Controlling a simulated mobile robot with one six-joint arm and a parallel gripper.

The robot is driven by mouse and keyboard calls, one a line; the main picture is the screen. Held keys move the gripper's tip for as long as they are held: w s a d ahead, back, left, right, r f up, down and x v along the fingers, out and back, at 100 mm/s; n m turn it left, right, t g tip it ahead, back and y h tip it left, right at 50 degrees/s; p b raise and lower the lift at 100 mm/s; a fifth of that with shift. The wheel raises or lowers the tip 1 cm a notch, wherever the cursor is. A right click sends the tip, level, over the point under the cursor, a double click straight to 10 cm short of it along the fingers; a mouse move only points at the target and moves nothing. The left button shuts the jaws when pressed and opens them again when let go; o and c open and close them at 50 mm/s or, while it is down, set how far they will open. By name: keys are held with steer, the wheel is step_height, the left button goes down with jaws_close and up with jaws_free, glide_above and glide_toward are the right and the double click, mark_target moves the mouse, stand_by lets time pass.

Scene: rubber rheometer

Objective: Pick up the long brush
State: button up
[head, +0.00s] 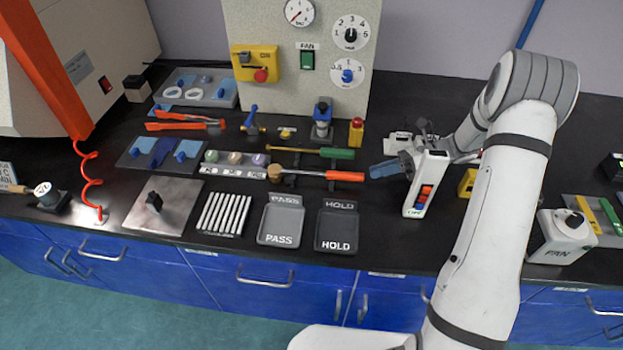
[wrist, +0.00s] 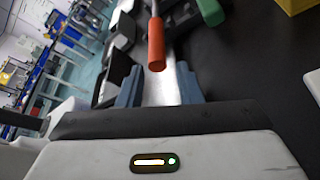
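Two long-handled tools lie side by side left of my gripper. One has an orange handle (head: 345,176), a thin shaft and a tan, rounded head (head: 275,173); it looks like the long brush. The other has a green handle (head: 337,153) and a thin yellowish shaft. My gripper (head: 374,171) points left, just right of the orange handle's end. In the wrist view my gripper (wrist: 158,84) is open, with nothing between its blue fingers. The orange handle (wrist: 156,48) lies straight ahead of the gap, and the green handle (wrist: 210,10) is to its right.
The PASS tray (head: 281,240) and HOLD tray (head: 337,245) lie in front of the tools. A red-topped yellow block (head: 356,132) and a blue-topped device (head: 321,122) stand behind. The FAN box (head: 563,236) is at right.

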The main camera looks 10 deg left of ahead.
mark_target(356, 176)
steer(key=x, duration=0.6)
steer(key=shift+a+r+p, duration=0.3)
steer(key=shift+a, duration=0.05)
jaws_close()
